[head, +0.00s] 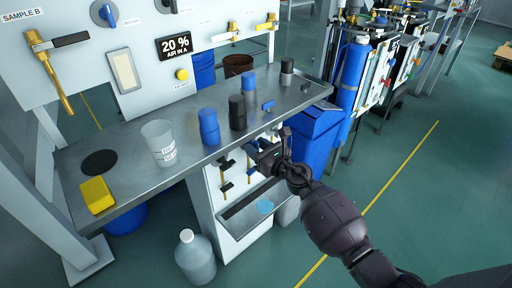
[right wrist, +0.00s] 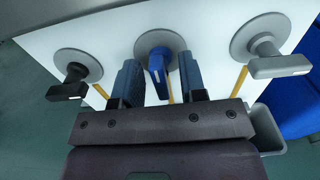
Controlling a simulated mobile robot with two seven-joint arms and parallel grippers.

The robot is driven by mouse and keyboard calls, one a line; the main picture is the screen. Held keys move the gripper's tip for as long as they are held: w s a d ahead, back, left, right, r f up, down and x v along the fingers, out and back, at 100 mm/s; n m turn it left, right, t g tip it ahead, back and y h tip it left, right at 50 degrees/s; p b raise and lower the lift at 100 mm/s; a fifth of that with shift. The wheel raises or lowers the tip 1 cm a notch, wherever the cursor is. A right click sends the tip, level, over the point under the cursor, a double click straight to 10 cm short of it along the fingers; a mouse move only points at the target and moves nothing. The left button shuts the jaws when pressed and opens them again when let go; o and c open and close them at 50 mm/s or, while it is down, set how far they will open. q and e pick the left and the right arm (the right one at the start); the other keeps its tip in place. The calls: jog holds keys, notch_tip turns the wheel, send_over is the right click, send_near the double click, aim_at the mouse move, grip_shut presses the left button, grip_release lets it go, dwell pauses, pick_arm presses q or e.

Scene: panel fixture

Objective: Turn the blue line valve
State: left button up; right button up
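The blue line valve has a blue handle (right wrist: 157,66) on a round grey disc, in the middle of the right wrist view. The handle points down in that picture, toward my gripper. My right gripper (right wrist: 160,85) is open, with one finger on each side of the blue handle. Gaps show between the handle and both fingers. In the head view my right gripper (head: 264,152) is at the panel front, just below the shelf edge, and its fingertips are hard to make out. My left gripper is not in view.
A black-handled valve (right wrist: 74,80) is left of the blue one and a grey-handled valve (right wrist: 277,65) is right of it. The metal shelf (head: 125,150) above holds cups and a yellow sponge (head: 97,195). A blue bin (head: 315,130) stands close right.

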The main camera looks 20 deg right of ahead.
jog(key=shift+w+a, duration=0.1)
jog(key=shift+w, duration=0.05)
grip_shut()
